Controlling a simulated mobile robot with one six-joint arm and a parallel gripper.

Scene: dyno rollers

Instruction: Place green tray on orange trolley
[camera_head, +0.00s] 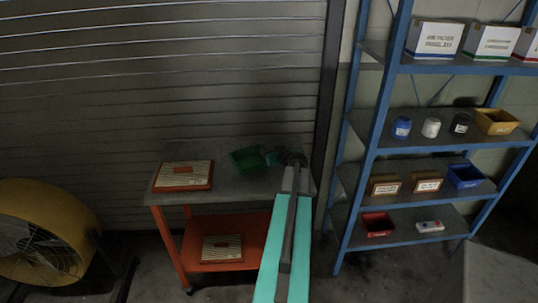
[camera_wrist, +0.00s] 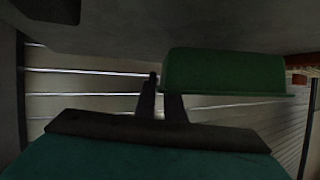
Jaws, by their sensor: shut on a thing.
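The green tray (camera_head: 246,161) is over the grey top of the orange trolley (camera_head: 238,188), right of the middle in the head view. My gripper (camera_head: 272,157) is at the tray's right side, with my arm coming in from the front right. In the wrist view the tray (camera_wrist: 225,72) is close to the fingers (camera_wrist: 162,100), which are shut on its near edge. That view looks upside down, with the grey trolley top along its upper part. The tray looks level and very close to this top; I cannot tell whether it touches.
A box with an orange rim (camera_head: 183,176) lies on the trolley top at left, and another (camera_head: 221,248) on the lower shelf. A yellow fan (camera_head: 40,235) stands at left. A blue rack (camera_head: 372,140) with bins and jars stands at right. A shutter is behind.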

